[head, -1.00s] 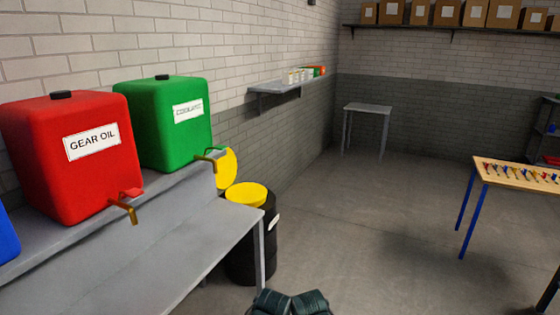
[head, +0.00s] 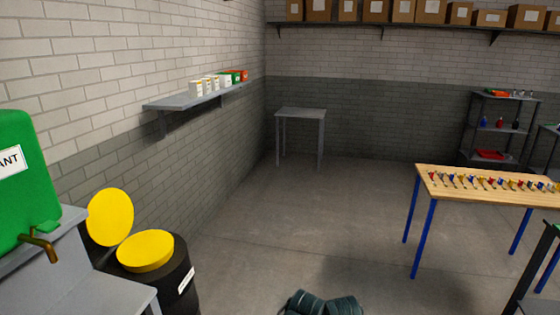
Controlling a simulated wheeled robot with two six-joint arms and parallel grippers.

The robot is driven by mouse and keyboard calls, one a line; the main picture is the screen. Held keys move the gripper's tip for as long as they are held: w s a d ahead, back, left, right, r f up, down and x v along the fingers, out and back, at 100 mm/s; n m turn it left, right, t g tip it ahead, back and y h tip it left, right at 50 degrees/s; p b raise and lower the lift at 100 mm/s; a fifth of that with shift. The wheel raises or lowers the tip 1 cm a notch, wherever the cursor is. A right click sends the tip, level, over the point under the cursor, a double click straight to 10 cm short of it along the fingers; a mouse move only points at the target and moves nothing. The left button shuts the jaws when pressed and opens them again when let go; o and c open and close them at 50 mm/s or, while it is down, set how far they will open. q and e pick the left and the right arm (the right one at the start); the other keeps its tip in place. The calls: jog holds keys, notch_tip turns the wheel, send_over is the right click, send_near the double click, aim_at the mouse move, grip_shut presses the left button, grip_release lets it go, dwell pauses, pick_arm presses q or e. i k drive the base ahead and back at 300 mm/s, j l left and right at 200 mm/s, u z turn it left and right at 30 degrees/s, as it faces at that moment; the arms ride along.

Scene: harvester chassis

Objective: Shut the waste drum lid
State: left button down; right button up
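The black waste drum (head: 170,290) stands at the lower left in the head view, with a white label facing right. Its round yellow lid (head: 110,217) stands raised and tilted back behind the drum, on the wall side. A flat yellow disc shape (head: 146,250) shows at the drum's top; I cannot tell whether it is the opening's inside or a cover. The drum's lower part is cut off by the frame edge and partly hidden by the grey bench. Neither of my grippers is in view.
The grey bench (head: 85,275) with a green tank (head: 25,180) and its tap stands left of the drum. A wall shelf (head: 190,102) hangs beyond. A wooden table (head: 490,187) with blue legs is at right.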

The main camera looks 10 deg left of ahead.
aim_at(110, 219)
jog(key=i+l+u, duration=0.15)
jog(key=i, duration=1.4)
jog(key=i+u, duration=1)
jog(key=u, duration=0.25)
jog(key=i+u, duration=0.25)
jog(key=u, duration=0.25)
jog(key=i+l+u, duration=0.2)
jog(key=u, duration=0.25)
